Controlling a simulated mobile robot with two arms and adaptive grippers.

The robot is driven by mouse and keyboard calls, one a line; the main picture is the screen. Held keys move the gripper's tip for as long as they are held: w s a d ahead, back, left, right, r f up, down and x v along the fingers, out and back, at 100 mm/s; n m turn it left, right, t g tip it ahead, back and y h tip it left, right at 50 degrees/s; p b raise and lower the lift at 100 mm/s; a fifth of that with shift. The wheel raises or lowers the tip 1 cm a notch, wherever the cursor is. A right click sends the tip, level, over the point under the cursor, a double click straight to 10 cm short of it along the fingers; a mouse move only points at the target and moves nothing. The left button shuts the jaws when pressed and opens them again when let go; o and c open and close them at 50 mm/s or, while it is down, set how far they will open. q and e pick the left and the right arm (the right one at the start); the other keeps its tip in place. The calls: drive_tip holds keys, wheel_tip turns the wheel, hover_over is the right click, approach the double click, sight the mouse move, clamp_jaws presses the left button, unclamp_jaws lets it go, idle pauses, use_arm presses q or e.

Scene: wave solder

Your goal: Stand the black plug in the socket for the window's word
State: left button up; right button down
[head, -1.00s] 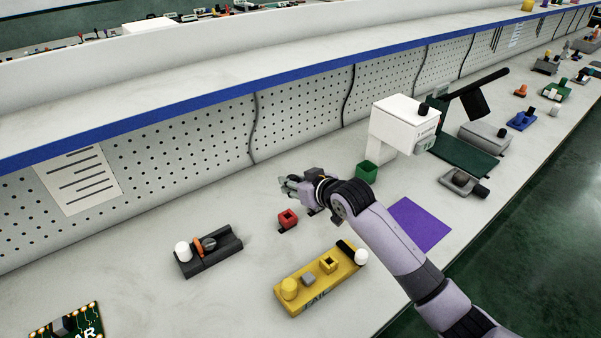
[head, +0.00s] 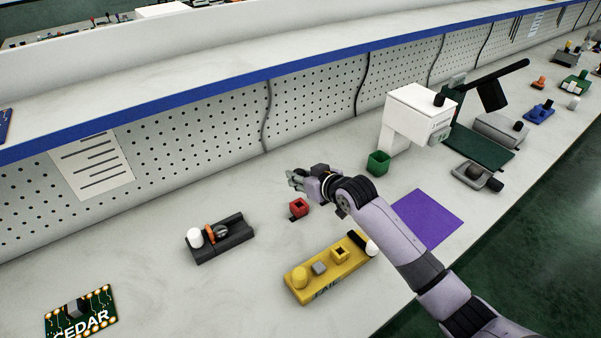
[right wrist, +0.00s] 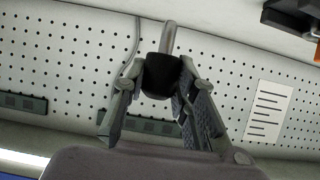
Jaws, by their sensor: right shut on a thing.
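My right gripper (head: 296,181) is raised over the bench near the red square socket (head: 299,209). In the right wrist view the gripper (right wrist: 160,88) is shut on a black plug (right wrist: 162,78) with a grey rod-like end pointing away from the palm. The plug cannot be made out in the head view. A green square socket (head: 378,163) stands beside the white machine (head: 412,107); small print on its front is too small to read. A yellow block (head: 322,283) marked FAIL carries a yellow square socket (head: 340,254). My left gripper is out of view.
A black tray (head: 232,240) holds a white and an orange part. A green board (head: 80,318) marked CEDAR lies front left, and a purple mat (head: 427,219) lies right of my arm. A perforated panel (head: 200,150) backs the bench.

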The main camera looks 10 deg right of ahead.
sight(301, 200)
wheel_tip(301, 200, down, 4)
drive_tip(key=shift+r+b, duration=0.15)
drive_tip(key=shift+b, duration=0.65)
drive_tip(key=shift+f, duration=0.6)
drive_tip(key=shift+f+b, duration=0.25)
drive_tip(key=shift+b, duration=0.15)
drive_tip(key=shift+f+b, duration=0.55)
drive_tip(key=shift+f, duration=0.7)
drive_tip(key=shift+f, duration=0.5)
drive_tip(key=c, duration=1.2)
unclamp_jaws()
drive_tip(key=shift+f, duration=0.15)
drive_tip(key=shift+r, duration=0.2)
